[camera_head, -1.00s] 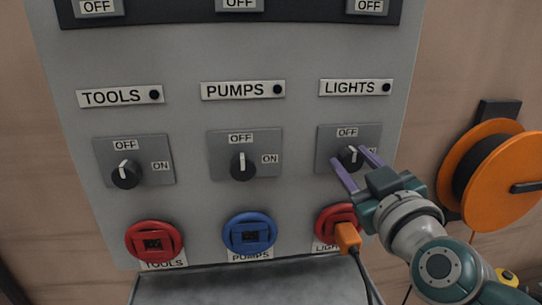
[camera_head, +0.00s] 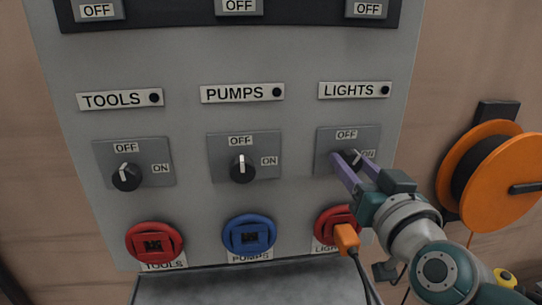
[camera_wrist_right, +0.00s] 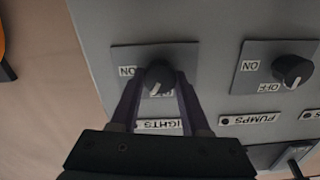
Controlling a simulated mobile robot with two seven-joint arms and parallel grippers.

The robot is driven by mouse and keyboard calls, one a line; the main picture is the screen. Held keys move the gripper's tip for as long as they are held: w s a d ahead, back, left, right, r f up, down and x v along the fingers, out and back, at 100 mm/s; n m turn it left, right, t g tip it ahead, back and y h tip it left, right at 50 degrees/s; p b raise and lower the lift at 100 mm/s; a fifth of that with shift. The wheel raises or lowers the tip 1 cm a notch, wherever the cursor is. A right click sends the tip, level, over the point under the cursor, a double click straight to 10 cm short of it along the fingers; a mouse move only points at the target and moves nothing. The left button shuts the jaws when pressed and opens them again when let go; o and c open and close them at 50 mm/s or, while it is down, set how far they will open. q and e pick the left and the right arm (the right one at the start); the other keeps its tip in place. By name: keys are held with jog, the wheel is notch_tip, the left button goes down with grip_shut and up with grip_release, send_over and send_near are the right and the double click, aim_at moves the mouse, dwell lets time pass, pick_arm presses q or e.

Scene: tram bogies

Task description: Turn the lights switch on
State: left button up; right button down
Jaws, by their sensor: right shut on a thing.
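The lights switch is a black rotary knob (camera_head: 356,155) with a white mark, on a grey plate (camera_head: 328,139) under the LIGHTS label (camera_head: 348,91). OFF is above the knob and ON is to its right. My right gripper (camera_head: 350,161) is shut on the knob, one finger on each side, partly hiding it in the head view. The right wrist view shows the knob (camera_wrist_right: 158,75) between the fingertips, its mark near OFF and leaning slightly towards ON. The round lamp (camera_head: 385,90) beside the label is dark. My left gripper is not in view.
The tools knob (camera_head: 126,177) and pumps knob (camera_head: 242,167) are to the left. An orange plug (camera_head: 347,238) with a black cable sits in the red lights socket (camera_head: 329,222) below my gripper. An orange cable reel (camera_head: 497,180) hangs at the right.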

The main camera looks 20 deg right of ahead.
jog(key=m, duration=0.5)
jog(key=shift+m, duration=0.3)
jog(key=m, duration=0.5)
jog(key=shift+m+b, duration=0.4)
jog(key=shift+m, duration=0.3)
jog(key=shift+c, duration=1.9)
grip_release()
jog(key=v, duration=1)
jog(key=shift+b, duration=0.4)
